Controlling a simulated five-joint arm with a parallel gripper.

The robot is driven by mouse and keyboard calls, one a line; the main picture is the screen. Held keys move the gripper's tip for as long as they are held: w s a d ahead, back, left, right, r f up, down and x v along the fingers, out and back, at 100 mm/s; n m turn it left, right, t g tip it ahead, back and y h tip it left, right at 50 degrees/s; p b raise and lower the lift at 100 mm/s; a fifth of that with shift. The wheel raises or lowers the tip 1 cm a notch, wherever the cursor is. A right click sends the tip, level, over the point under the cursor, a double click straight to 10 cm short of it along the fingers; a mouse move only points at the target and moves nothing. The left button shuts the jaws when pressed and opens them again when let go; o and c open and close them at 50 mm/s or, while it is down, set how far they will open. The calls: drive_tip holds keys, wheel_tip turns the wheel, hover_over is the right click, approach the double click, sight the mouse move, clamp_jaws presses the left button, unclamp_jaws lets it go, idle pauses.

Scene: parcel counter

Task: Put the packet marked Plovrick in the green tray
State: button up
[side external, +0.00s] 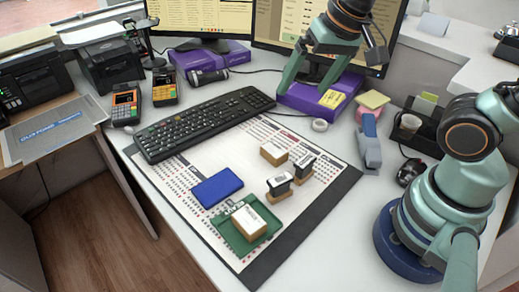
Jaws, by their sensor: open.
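The green tray (223,230) lies on the desk mat near its front edge. A small brown packet with a white top (249,220) sits in it. Another small brown packet with a pale top (273,153) lies on the mat farther back. The print on both is too small to read, so I cannot tell which is marked Plovrick. My gripper (309,86) is open and empty, high at the back in front of the monitors, well away from both packets and the tray.
A blue flat box (217,187) lies just behind the tray. Two black-topped stamps (279,186) (303,166) stand right of it. A keyboard (203,123) borders the mat at the back left. A stapler (369,145) stands to the right. The mat's middle is partly clear.

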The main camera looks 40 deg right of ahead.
drive_tip(key=d+n, duration=0.1)
drive_tip(key=d+r+n, duration=0.1)
drive_tip(key=d+n, duration=0.1)
drive_tip(key=s+d+n+t, duration=0.1)
drive_tip(key=d, duration=0.1)
drive_tip(key=shift+s+r+h, duration=0.1)
drive_tip(key=shift+r+h, duration=0.1)
drive_tip(key=shift+h, duration=0.1)
idle(1.0)
